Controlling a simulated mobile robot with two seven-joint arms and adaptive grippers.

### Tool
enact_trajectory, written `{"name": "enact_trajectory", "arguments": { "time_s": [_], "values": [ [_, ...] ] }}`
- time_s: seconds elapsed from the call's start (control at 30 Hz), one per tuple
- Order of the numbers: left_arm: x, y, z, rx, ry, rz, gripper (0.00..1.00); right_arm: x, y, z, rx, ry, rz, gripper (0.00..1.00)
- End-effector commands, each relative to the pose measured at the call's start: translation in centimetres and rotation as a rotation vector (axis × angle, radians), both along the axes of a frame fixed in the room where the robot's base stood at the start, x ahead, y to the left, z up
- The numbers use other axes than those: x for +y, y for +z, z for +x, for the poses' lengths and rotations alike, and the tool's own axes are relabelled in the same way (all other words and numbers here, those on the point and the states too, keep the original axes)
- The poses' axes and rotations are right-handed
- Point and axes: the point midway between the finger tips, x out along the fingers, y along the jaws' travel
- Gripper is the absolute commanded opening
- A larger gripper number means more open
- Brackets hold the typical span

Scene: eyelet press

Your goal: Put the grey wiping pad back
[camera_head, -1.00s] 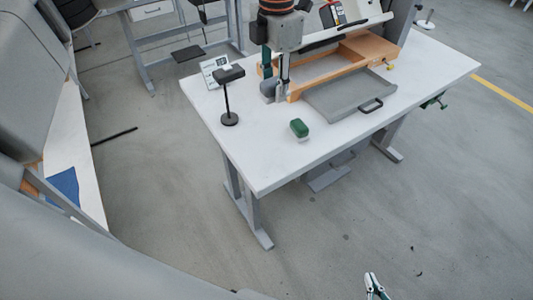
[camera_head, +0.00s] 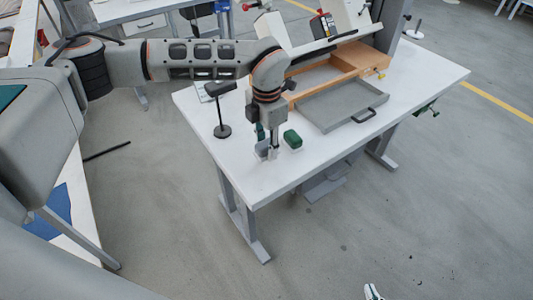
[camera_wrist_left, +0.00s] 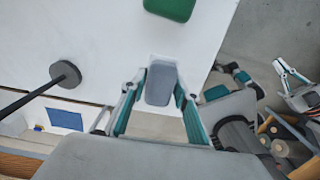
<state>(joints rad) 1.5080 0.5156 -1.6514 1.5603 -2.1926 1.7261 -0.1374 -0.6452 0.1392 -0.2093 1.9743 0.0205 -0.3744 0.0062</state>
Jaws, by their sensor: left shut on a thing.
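The grey wiping pad (camera_wrist_left: 160,84) is between the fingers of my left gripper (camera_wrist_left: 158,100) in the left wrist view, with a pale border around it. In the head view my left gripper (camera_head: 268,150) is shut on the pad (camera_head: 262,147), low over the front left part of the white table. Whether the pad touches the tabletop I cannot tell. My right gripper (camera_head: 373,291) shows only its tips at the bottom edge of the head view. In the left wrist view it (camera_wrist_left: 293,76) is open and empty, off the table.
A green block (camera_head: 292,139) stands just right of the pad. A black stand (camera_head: 222,130) is to the left. The wooden frame (camera_head: 362,62) and grey tray (camera_head: 312,105) stand behind to the right. The table's front right is clear.

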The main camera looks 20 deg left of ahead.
Motion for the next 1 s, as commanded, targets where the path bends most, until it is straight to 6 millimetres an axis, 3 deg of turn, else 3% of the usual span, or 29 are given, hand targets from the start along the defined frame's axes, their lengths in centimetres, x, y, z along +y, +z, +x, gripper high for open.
{"name": "enact_trajectory", "arguments": {
  "time_s": [0.2, 0.6, 0.63, 0.7, 1.0],
  "values": [
    [0.0, -3.2, -0.1, 0.004, 0.001, 0.000, 0.13, 0.0, -0.2, 0.0, -0.001, 0.000, -0.002, 0.00],
    [0.0, -3.6, -0.1, 0.003, 0.001, 0.001, 0.13, -0.1, -0.1, 0.1, -0.003, 0.000, -0.003, 0.00],
    [0.0, -3.6, -0.1, 0.003, 0.001, 0.001, 0.35, -0.1, -0.1, 0.2, -0.003, 0.000, -0.003, 0.00],
    [0.0, -3.6, -0.1, 0.002, 0.001, 0.000, 0.47, -0.1, -0.1, 0.1, -0.003, 0.000, -0.003, 0.00],
    [0.0, -3.5, -0.1, 0.002, 0.001, 0.000, 0.47, -0.1, -0.1, 0.2, -0.004, 0.000, -0.002, 0.00]
  ]
}}
